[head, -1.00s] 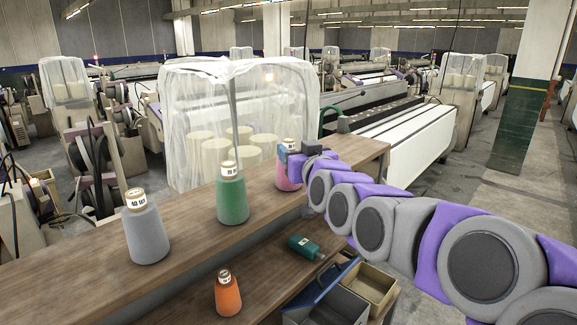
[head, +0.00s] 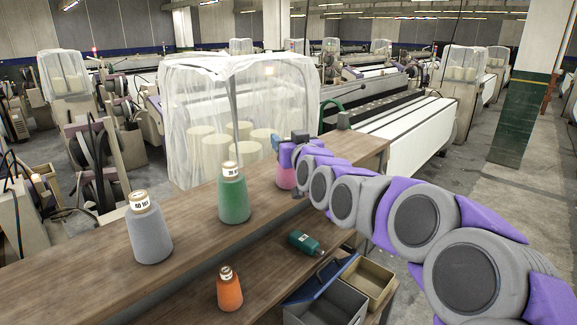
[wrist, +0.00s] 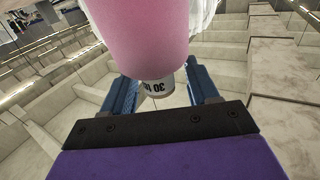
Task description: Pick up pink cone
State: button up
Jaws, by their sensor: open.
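The pink cone (head: 286,179) stands upright near the far end of the wooden top shelf (head: 180,224). My gripper (head: 287,155) is at the cone's upper part and hides its top. In the wrist view the pink cone (wrist: 145,35) fills the upper middle. Its white labelled tip lies between the two blue fingers of my gripper (wrist: 160,82). The fingers are apart, with a visible gap at the right finger; contact at the left finger is hard to tell.
A green cone (head: 232,198) and a grey cone (head: 148,232) stand nearer on the same shelf. Below are an orange cone (head: 229,291), a lying dark green cone (head: 306,243), an open grey box (head: 325,303) and a tan bin (head: 368,281). A plastic-covered rack (head: 185,120) stands behind.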

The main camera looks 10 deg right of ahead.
grip_shut()
dwell(0.4)
